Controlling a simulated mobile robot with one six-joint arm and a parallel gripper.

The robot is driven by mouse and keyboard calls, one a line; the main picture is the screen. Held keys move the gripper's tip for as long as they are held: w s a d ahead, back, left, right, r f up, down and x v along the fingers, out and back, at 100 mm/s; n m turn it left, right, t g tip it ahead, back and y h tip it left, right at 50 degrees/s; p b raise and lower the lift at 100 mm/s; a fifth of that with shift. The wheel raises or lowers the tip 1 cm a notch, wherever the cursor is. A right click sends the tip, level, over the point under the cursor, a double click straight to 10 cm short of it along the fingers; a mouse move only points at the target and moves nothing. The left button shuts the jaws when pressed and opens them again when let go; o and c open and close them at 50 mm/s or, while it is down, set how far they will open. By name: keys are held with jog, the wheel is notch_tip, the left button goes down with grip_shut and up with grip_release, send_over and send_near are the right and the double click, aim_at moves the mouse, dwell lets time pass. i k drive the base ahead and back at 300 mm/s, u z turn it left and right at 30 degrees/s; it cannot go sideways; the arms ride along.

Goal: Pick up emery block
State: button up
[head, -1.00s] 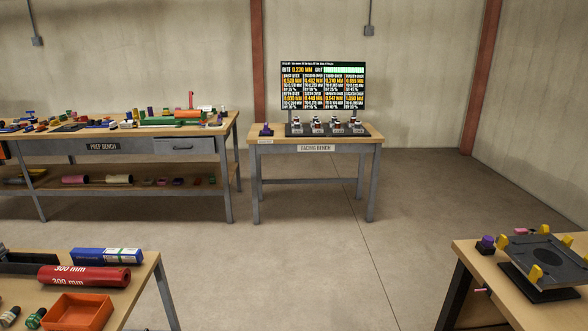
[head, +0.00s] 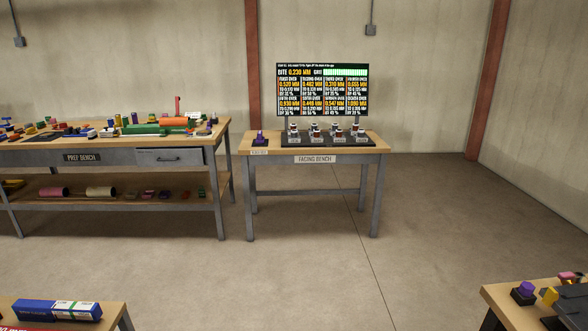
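No block in the head view can be surely told as the emery block at this distance. A small purple object (head: 260,137) stands at the left end of the facing bench (head: 345,148), above a small label too small to read. Another purple piece on a dark base (head: 524,293) sits on the corner of the right bench. Several small coloured items lie on the prep bench (head: 120,159), too small to name. My gripper is out of view.
A screen (head: 322,89) stands behind a dark tray (head: 290,143) of small pieces on the facing bench. A near-left table (head: 113,312) holds a blue-and-white box (head: 57,310). A near-right bench (head: 500,304) juts in. The floor (head: 290,260) between is clear.

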aim_at(260, 140)
jog(key=z, duration=0.05)
jog(key=i, duration=4.85)
jog(key=u, duration=0.5)
